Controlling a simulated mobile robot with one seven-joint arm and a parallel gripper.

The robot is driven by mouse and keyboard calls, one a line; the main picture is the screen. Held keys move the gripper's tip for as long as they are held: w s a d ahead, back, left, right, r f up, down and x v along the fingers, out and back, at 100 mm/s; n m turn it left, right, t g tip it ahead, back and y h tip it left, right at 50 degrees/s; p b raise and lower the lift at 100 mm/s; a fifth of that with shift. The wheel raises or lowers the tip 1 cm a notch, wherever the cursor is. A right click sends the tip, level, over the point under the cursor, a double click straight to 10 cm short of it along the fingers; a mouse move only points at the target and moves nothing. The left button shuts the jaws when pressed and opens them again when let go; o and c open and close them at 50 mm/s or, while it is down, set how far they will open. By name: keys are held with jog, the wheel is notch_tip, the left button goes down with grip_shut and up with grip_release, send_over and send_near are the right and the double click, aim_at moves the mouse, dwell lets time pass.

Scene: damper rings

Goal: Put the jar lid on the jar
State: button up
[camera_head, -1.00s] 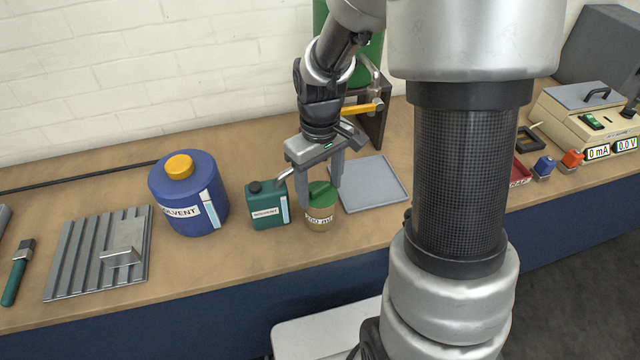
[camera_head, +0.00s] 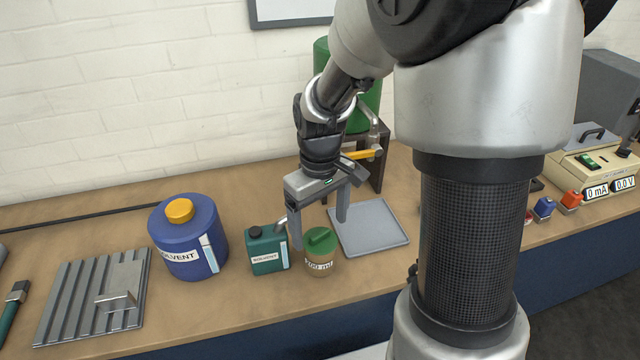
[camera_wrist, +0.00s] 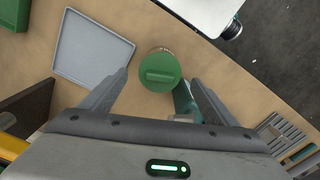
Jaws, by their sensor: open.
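The jar (camera_head: 319,264) is a small tan jar with a volume label on its front, standing on the bench. The green jar lid (camera_head: 320,242), with a raised bar grip, sits on top of the jar. In the wrist view the lid (camera_wrist: 160,70) covers nearly all of the jar. Whether it is seated evenly cannot be told. My gripper (camera_head: 320,232) is open and empty, its fingers apart, above and slightly behind the lid. In the wrist view the lid lies ahead of the gap between the fingertips (camera_wrist: 163,82), touching neither finger.
A green solvent can (camera_head: 267,250) stands close left of the jar, with a blue solvent drum (camera_head: 188,240) farther left. A grey tray (camera_head: 372,232) lies to the right. A dark stand (camera_head: 376,160) with a yellow-handled tool is behind. The bench front is clear.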

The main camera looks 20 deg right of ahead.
notch_tip(320, 180, up, 15)
jog(key=p, duration=0.1)
jog(key=shift+f, duration=0.2)
jog(key=shift+p, duration=0.3)
jog(key=s+r+m+t+p, duration=0.4)
jog(key=s+r, duration=0.6)
jog(key=s, duration=0.4)
jog(key=shift+m+t+p, duration=0.3)
jog(key=shift+t+p, duration=0.5)
jog(key=shift+r, duration=0.1)
